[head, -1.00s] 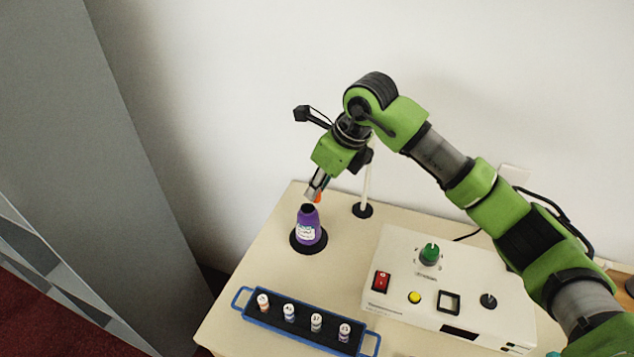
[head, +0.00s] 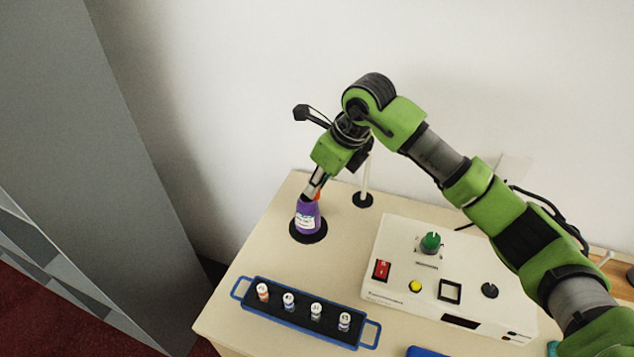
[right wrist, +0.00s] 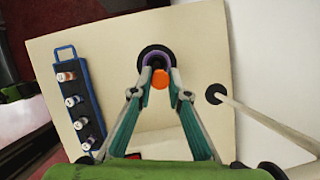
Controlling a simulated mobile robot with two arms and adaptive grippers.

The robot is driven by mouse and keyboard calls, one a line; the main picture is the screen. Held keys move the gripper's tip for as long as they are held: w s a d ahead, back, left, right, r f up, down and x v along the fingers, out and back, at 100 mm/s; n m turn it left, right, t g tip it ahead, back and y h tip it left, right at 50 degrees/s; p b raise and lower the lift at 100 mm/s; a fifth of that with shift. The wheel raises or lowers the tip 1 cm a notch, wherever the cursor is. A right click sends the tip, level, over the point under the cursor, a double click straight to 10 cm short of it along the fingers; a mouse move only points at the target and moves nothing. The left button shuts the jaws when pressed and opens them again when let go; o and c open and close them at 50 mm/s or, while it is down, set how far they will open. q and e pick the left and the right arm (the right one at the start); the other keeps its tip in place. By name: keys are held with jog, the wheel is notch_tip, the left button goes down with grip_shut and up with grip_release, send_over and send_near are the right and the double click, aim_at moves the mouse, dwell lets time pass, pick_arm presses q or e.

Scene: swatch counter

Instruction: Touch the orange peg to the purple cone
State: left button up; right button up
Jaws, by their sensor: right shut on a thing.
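The purple cone (head: 307,217) has a white label and stands upright on a round black base at the table's far left. My right gripper (head: 309,196) is at the cone's top and is shut on the orange peg (head: 318,196), of which only a small part shows. In the right wrist view, the peg's round orange end (right wrist: 159,79) sits between the fingertips (right wrist: 158,80). It overlaps the edge of the purple cone (right wrist: 146,62) behind it. I cannot tell for sure whether peg and cone touch. My left gripper is not in view.
A thin white post (head: 366,178) on a black foot stands right of the cone. A blue rack (head: 248,300) with several capped vials is at the front left. A white control box (head: 400,240) with knob, switch and buttons is at the right. Table between cone and rack is bare.

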jog(key=shift+s+f+b, duration=0.1)
jog(key=shift+f+b, duration=0.45)
jog(key=shift+b, duration=0.05)
dwell(1.6)
jog(key=shift+r, duration=0.1)
jog(key=shift+r+p, duration=0.45)
jog(key=shift+r, duration=0.3)
jog(key=shift+r+p, duration=0.7)
jog(key=shift+r, duration=1.1)
